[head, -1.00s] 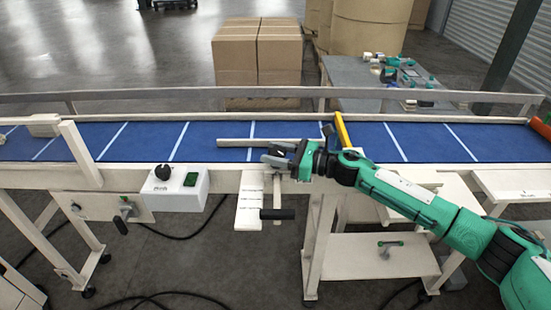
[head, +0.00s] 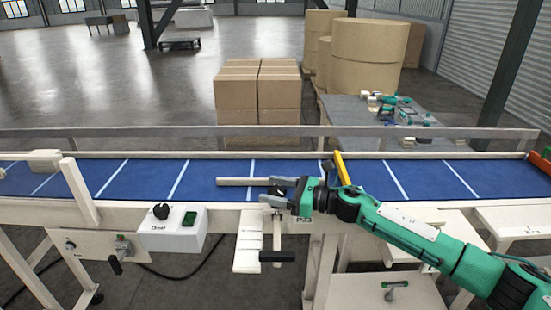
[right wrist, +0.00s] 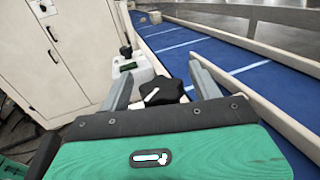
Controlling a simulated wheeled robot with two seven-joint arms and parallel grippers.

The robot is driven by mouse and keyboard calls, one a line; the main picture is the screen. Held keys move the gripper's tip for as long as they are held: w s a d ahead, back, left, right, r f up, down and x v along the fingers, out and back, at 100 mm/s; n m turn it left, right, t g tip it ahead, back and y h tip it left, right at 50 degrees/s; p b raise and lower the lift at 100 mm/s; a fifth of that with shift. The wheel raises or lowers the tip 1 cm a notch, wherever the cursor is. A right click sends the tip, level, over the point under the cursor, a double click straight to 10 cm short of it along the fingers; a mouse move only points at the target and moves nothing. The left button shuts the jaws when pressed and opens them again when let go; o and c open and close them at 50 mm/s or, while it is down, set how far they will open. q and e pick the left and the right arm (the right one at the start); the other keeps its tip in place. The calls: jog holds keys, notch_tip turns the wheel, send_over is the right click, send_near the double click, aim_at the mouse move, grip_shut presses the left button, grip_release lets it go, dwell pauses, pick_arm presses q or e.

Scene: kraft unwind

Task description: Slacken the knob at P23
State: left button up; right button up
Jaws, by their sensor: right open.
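A black lobed knob (right wrist: 162,90) shows in the right wrist view, between the two grey fingers of my right gripper (right wrist: 164,84). The fingers stand apart on either side of it; I cannot tell whether either touches it. In the head view my right gripper (head: 268,191) is at the conveyor's near rail, with its jaws open, and mostly hides the knob. A label that seems to read P23 (head: 304,219) is on the rail just below the gripper. My left gripper is not in view.
A grey guide bar (head: 235,181) lies over the blue belt (head: 140,178) beside the gripper. Below hangs a white plate (head: 249,240) and a black-handled crank (head: 277,256). A control box (head: 176,228) with a black dial is to the left. A yellow bar (head: 342,168) crosses the belt.

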aim_at(276, 190)
pick_arm(q)
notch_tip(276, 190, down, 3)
jog(key=b, duration=0.2)
jog(key=shift+b, duration=0.4)
pick_arm(e)
notch_tip(276, 190, up, 19)
jog(key=shift+f, duration=0.2)
